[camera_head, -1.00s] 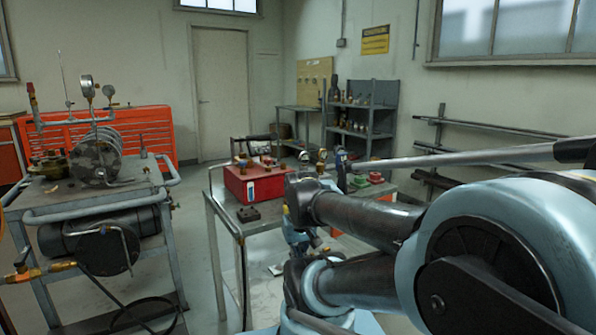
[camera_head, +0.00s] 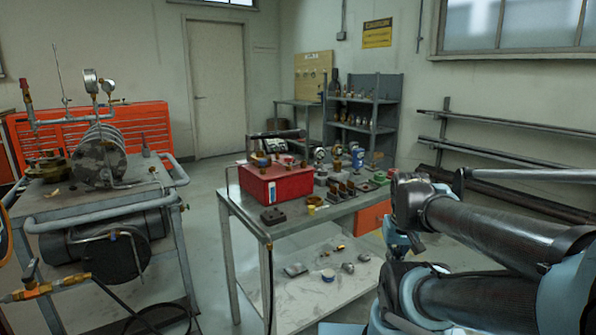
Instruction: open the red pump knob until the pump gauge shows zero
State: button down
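The pump assembly (camera_head: 100,155) stands on a grey metal cart (camera_head: 95,208) at the left. Two round gauges rise on pipes above it: a larger one (camera_head: 91,78) and a smaller one (camera_head: 108,87). Their dials are too small to read. A small red part (camera_head: 25,84) tops an upright pipe at the left end of the assembly; I cannot tell whether it is the pump knob. My arm folds in from the right, well apart from the cart. I cannot make out my gripper in this view.
A workbench (camera_head: 300,226) with a red box (camera_head: 275,184) and several small fittings stands in the middle. A red tool cabinet (camera_head: 148,122) stands behind the cart. A narrow floor gap (camera_head: 207,215) separates cart and bench.

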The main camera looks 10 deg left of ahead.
aim_at(287, 159)
jog(key=z, duration=0.15)
jog(key=k, duration=0.55)
jog(key=u, duration=0.75)
jog(key=i, duration=0.95)
jog(key=u, duration=0.3)
jog(key=k, duration=1.2)
jog(key=z, duration=0.2)
